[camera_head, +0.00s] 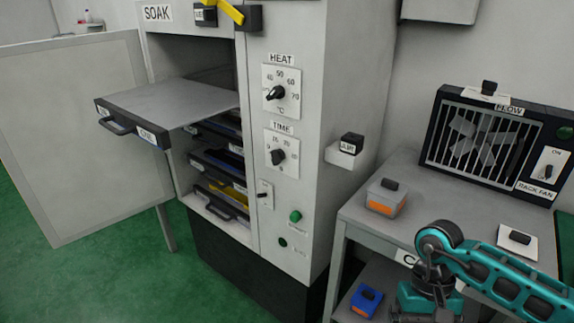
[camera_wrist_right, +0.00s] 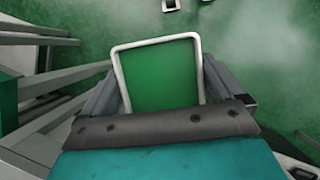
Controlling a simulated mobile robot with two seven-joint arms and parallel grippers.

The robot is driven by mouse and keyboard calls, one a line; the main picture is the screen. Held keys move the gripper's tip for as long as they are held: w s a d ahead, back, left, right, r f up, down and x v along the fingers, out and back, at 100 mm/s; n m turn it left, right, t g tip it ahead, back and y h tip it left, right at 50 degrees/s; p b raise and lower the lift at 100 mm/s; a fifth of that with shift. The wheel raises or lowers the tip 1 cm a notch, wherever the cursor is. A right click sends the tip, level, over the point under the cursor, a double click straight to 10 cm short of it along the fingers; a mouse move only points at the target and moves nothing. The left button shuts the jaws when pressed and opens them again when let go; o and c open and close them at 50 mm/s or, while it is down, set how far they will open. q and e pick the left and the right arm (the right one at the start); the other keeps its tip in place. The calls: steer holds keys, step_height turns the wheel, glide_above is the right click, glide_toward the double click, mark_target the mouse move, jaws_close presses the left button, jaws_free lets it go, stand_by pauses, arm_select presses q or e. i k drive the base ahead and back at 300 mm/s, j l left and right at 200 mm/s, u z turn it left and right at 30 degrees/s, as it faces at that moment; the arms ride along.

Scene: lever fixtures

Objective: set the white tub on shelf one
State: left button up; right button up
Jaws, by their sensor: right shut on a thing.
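The shelf with a label that seems to read ONE (camera_head: 185,100) is pulled out of the oven's top opening in the head view, and its top is bare. In the right wrist view my right gripper (camera_wrist_right: 160,88) is shut on a white-rimmed, green-centred thing, which I take to be the white tub (camera_wrist_right: 118,75). I cannot tell whether the green is its content or a cover. My right arm is at the lower right of the head view, with its gripper and the tub out of sight there. My left gripper is not in view.
The oven door (camera_head: 75,140) stands open at left. Lower shelves (camera_head: 222,165) are pushed in. A bench (camera_head: 450,215) at right carries a grey box with an orange label (camera_head: 387,197) and a rack fan (camera_head: 495,140). A blue box (camera_head: 366,300) sits below. A small bracket (camera_head: 341,157) juts from the oven.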

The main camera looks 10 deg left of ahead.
mark_target(174, 103)
steer(key=i+j, duration=0.1)
steer(key=j, duration=0.45)
steer(key=i+j, duration=0.1)
steer(key=j, duration=0.4)
steer(key=i+j, duration=0.1)
steer(key=j, duration=0.45)
steer(key=i+j, duration=0.1)
steer(key=j, duration=0.4)
steer(key=i+j, duration=0.1)
steer(key=j, duration=0.45)
steer(key=i+j, duration=0.1)
steer(key=j, duration=0.4)
